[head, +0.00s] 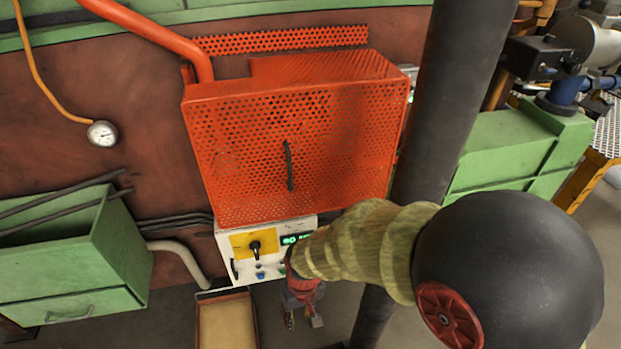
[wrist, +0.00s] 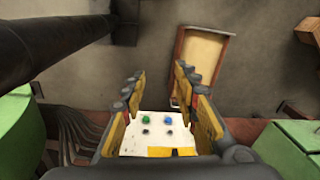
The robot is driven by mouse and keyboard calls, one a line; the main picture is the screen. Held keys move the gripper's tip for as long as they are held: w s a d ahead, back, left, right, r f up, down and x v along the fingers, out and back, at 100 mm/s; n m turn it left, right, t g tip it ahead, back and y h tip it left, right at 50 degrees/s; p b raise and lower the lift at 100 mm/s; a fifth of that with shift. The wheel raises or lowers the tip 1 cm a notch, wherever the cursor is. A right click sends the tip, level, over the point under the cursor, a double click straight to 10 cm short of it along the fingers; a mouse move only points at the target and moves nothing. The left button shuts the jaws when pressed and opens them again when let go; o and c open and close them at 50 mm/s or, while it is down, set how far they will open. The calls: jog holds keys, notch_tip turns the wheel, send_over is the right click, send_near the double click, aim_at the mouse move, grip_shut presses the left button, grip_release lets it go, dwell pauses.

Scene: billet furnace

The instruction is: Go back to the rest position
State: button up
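My gripper (head: 303,316) hangs at the end of my arm, in front of and just right of the lower part of a white control box (head: 244,276). In the wrist view my gripper (wrist: 158,73) has its two yellow and dark fingers spread apart, with nothing held between them. The control box (wrist: 150,132) shows between and beyond the fingers, with a green button (wrist: 146,119) and a blue button (wrist: 168,121). In the head view the box has a black rotary handle (head: 255,247) on a yellow plate and a lit green display (head: 289,240), partly hidden by my arm.
An orange perforated guard (head: 300,150) with a dark handle stands above the box. A thick dark pipe (head: 440,95) rises right of it. Green cabinets (head: 75,255) stand at left. A shallow tray (head: 227,322) lies below. Bare floor surrounds the tray.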

jog(key=s+d+r+m+t+p, duration=0.1)
jog(key=s+d+r+t, duration=0.1)
jog(key=d+r, duration=0.5)
jog(key=s+d+r+m+t+p, duration=0.1)
jog(key=d+r, duration=0.6)
jog(key=r, duration=0.7)
jog(key=s+d+r+m+t+h+p, duration=0.1)
jog(key=s+d+r, duration=0.3)
jog(key=d+r, duration=0.4)
notch_tip(320, 180, up, 3)
jog(key=shift+f+m+t+p, duration=0.1)
jog(key=shift+m+t+p, duration=0.35)
jog(key=shift+m+t, duration=0.4)
jog(key=shift+s, duration=0.15)
